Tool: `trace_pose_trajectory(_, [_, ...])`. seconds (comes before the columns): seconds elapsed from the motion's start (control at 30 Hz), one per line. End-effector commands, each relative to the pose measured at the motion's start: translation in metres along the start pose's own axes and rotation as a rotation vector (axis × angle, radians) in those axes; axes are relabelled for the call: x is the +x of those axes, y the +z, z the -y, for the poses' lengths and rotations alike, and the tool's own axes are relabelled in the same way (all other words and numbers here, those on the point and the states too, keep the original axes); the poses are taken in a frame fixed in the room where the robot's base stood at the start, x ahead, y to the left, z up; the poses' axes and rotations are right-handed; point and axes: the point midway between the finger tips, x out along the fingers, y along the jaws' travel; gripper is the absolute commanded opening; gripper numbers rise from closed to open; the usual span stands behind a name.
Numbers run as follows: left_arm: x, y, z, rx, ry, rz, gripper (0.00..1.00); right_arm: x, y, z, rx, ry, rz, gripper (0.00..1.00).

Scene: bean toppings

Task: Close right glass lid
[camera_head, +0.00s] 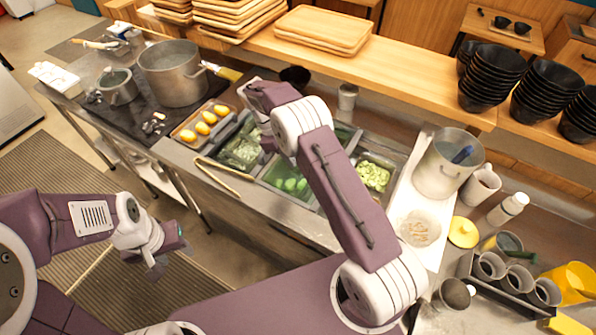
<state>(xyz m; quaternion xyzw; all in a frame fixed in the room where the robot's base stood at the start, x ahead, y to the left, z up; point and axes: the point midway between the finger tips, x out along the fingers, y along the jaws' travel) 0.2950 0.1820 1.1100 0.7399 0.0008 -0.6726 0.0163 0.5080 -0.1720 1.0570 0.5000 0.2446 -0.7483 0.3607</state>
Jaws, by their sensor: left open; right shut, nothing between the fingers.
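Sunken topping bins are set in the counter. One at the right holds pale green shredded leaves (373,176), one in the middle holds green pieces (290,183), and one at the left holds chopped greens (240,150). Glass lids are hard to make out, and I cannot tell how the right one stands. My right arm crosses over the bins and hides part of them. My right gripper (267,138) is shut and empty near the left and middle bins, mostly hidden behind its own arm. My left gripper (166,252) is open and empty over the floor, in front of the counter.
A tray of yellow items (203,125) and a large pot (173,73) stand to the left. A tall metal container (447,163) and a white board (408,208) lie right of the bins. Black bowls (490,77) and wooden trays (322,30) fill the shelf behind.

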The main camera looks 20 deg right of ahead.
Motion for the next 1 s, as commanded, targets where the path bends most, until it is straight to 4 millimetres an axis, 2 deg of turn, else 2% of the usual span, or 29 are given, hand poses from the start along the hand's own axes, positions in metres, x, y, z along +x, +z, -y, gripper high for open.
trace_pose_trajectory(0.13, [-0.002,0.000,0.000,0.000,0.000,0.000,0.47,0.000,-0.001,0.001,-0.003,0.001,0.000,0.00])
trace_pose_trajectory(0.27, [-0.007,0.000,0.000,0.000,0.000,0.000,0.47,0.013,0.001,0.001,-0.002,-0.002,0.002,0.00])
trace_pose_trajectory(0.67, [-0.038,-0.004,-0.001,0.000,0.000,0.000,0.47,0.097,0.002,0.002,-0.001,-0.003,0.001,0.00])
trace_pose_trajectory(0.8, [-0.057,-0.006,-0.001,0.000,0.000,0.000,0.47,0.102,0.024,0.001,0.000,-0.002,-0.001,0.00])
trace_pose_trajectory(1.0, [-0.064,-0.006,-0.001,0.000,0.000,0.000,0.47,0.112,0.036,0.001,0.000,0.001,-0.002,0.00])
